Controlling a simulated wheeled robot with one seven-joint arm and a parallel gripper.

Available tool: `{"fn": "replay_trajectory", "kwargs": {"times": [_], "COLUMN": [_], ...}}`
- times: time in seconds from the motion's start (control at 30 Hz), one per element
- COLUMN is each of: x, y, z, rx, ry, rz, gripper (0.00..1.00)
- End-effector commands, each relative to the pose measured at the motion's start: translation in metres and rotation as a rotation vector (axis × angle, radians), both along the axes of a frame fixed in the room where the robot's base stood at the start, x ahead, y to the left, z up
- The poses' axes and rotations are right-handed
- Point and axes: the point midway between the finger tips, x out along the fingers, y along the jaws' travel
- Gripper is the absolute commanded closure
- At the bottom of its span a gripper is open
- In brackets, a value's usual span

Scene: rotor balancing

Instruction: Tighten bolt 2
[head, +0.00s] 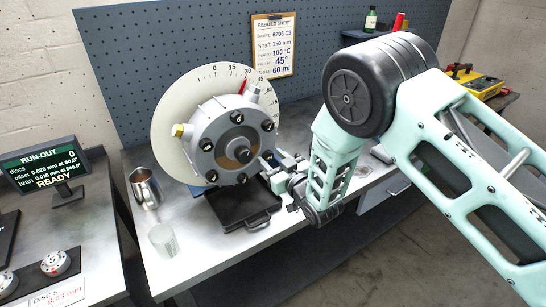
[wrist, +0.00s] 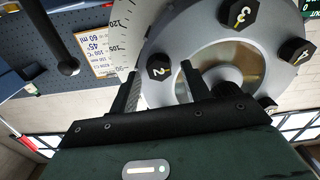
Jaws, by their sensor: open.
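The rotor (head: 222,140) is a grey round housing with several black hex bolts around its face, mounted in front of a large pale dial. Bolt 2 (wrist: 158,67) is a black hex head marked 2 in the wrist view. My gripper (wrist: 160,72) is open, and its two fingers show on either side of bolt 2 in that view. Whether the fingers touch the bolt or how deep they reach past it, I cannot tell. In the head view my gripper (head: 268,161) is at the rotor's lower right edge, and its own links hide part of that area.
Bolt 3 (wrist: 238,15) and another bolt (wrist: 295,51) show nearby. A black tray (head: 246,207) lies below the rotor. A screen (head: 42,165) reads READY. A rebuild sheet (head: 273,45) hangs behind.

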Motion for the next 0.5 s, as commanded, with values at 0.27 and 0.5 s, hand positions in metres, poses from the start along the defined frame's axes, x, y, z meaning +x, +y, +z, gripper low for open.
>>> {"fn": "replay_trajectory", "kwargs": {"times": [0.27, 0.5], "x": [0.0011, 0.0009], "y": [0.0007, 0.0006], "z": [-0.0003, -0.0002], "rx": [0.0, 0.0], "ry": [0.0, 0.0], "rz": [0.0, 0.0], "gripper": [0.53, 0.97]}}
